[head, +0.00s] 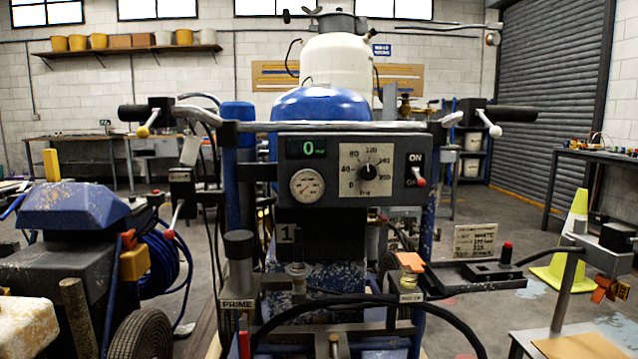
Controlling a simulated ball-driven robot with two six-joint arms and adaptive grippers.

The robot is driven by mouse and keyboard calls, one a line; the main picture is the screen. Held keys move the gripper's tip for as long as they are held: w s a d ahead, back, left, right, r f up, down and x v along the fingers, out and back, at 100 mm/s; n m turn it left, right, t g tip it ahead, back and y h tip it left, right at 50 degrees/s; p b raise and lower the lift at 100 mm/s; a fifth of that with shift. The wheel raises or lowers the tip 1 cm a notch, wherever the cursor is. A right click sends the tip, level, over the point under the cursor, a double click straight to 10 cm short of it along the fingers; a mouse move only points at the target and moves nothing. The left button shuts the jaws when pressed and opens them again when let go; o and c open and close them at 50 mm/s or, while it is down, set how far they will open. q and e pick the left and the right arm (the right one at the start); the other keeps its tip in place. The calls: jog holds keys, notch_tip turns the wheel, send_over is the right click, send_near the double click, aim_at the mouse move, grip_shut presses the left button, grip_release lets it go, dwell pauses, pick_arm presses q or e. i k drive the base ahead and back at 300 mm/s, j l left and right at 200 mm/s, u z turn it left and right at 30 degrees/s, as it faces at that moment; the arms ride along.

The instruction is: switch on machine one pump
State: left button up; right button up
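Machine one (330,222), a blue and grey line striper marked "1" (287,235), stands in the centre of the head view. Its dark control panel (330,198) faces me. On the panel's right is a switch plate (414,160) with ON at the top and OFF lettering at the bottom. Its red-tipped lever (420,182) points down, toward the OFF lettering. A green display (307,148) reads 0. A round gauge (307,185) and a black dial knob (367,172) sit left of the switch. Neither of my grippers is in view.
Handlebars (330,126) with levers cross above the panel. A second blue machine (75,207) stands close at left. A black tray (470,274) and a post with a dark head (612,235) stand at right, near a yellow-green cone (570,245). A black hose loops low in front.

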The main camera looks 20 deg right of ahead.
aim_at(421, 182)
jog(key=i+j+z, duration=0.15)
jog(key=i+j, duration=0.2)
jog(key=z, duration=2.2)
